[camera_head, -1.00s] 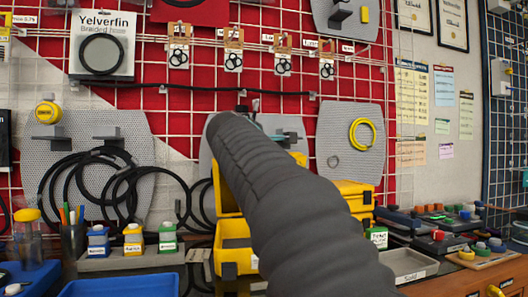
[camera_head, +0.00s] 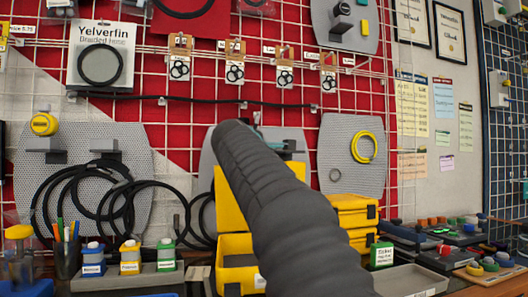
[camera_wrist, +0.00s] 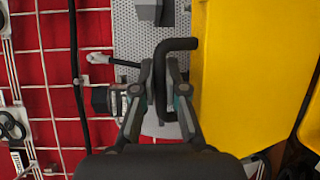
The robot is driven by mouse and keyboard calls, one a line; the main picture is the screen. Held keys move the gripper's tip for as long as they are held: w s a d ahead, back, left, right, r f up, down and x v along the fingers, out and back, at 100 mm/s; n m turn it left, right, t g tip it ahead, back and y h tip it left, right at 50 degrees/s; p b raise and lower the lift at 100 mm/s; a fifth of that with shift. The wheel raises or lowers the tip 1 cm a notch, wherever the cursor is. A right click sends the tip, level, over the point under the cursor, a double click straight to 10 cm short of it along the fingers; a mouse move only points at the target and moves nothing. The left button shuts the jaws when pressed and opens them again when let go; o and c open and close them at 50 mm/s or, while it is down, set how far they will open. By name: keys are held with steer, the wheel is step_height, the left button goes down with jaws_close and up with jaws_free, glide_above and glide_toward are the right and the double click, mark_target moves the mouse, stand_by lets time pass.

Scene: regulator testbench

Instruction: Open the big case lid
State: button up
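The big yellow case stands at the back of the bench, and its open body (camera_head: 236,248) shows left of my arm in the head view. Its yellow lid (camera_head: 229,205) stands raised, roughly upright, partly hidden behind my arm. In the wrist view the lid (camera_wrist: 238,75) fills the right side, with a black bent handle (camera_wrist: 181,44) reaching left from it. My gripper (camera_wrist: 160,66) has its two fingers on either side of the handle bar, closed on it.
Stacked yellow cases (camera_head: 356,214) stand right of my arm. Small bottles (camera_head: 130,256) stand in a grey tray at left, and a green box (camera_head: 381,254) is at right. A pegboard panel (camera_head: 352,150) and red wall with wire grid are close behind.

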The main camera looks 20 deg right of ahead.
steer(key=o, duration=0.4)
steer(key=shift+r, duration=0.1)
steer(key=shift+s, duration=0.1)
steer(key=v, duration=1.2)
